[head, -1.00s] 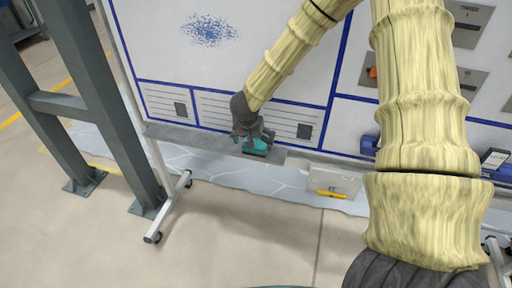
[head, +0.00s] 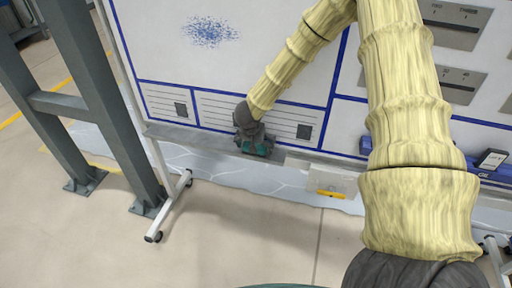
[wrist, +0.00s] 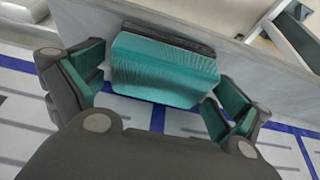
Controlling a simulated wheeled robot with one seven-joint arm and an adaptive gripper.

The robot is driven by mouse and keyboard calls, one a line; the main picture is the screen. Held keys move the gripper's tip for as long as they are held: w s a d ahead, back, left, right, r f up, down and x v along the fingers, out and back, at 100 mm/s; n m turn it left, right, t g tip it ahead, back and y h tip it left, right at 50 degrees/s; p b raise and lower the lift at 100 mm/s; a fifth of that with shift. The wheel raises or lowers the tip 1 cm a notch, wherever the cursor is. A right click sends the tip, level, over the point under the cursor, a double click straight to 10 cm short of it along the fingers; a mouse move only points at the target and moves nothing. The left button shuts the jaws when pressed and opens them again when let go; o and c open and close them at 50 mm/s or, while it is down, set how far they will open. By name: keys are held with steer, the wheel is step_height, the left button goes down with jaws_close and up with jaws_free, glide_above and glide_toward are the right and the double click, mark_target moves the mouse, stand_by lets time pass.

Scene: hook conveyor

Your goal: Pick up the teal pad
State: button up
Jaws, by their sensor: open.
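The teal pad (wrist: 165,68) is a teal block with a dark grey backing along its far side. It lies on the grey ledge of the white board, and in the head view the pad (head: 262,149) is mostly hidden by my gripper. My gripper (head: 255,146) is down at the ledge, over the pad. In the wrist view my gripper (wrist: 162,95) is open, one teal-lined finger on each side of the pad. A gap shows between the pad and the fingers, so it is not clamped.
The grey ledge (head: 190,137) runs along the bottom of the white board (head: 270,50). A pale holder with a yellow strip (head: 331,182) hangs right of the pad. Blue items (head: 450,157) sit further right. A grey steel frame (head: 100,100) and a wheeled board foot (head: 172,205) stand left.

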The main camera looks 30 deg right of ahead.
steer(key=shift+c, duration=0.2)
steer(key=c, duration=0.9)
steer(key=shift+o, duration=0.2)
steer(key=shift+r, duration=0.1)
steer(key=shift+r, duration=1.4)
steer(key=shift+r+b, duration=0.3)
steer(key=shift+r, duration=0.05)
steer(key=s+a+b, duration=0.1)
steer(key=s+a, duration=0.3)
steer(key=s, duration=0.3)
steer(key=s+a+r+b, duration=0.1)
steer(key=s+a+b, duration=0.1)
steer(key=s+a, duration=0.2)
steer(key=s, duration=0.2)
steer(key=shift+s+r, duration=0.2)
steer(key=shift+s, duration=0.2)
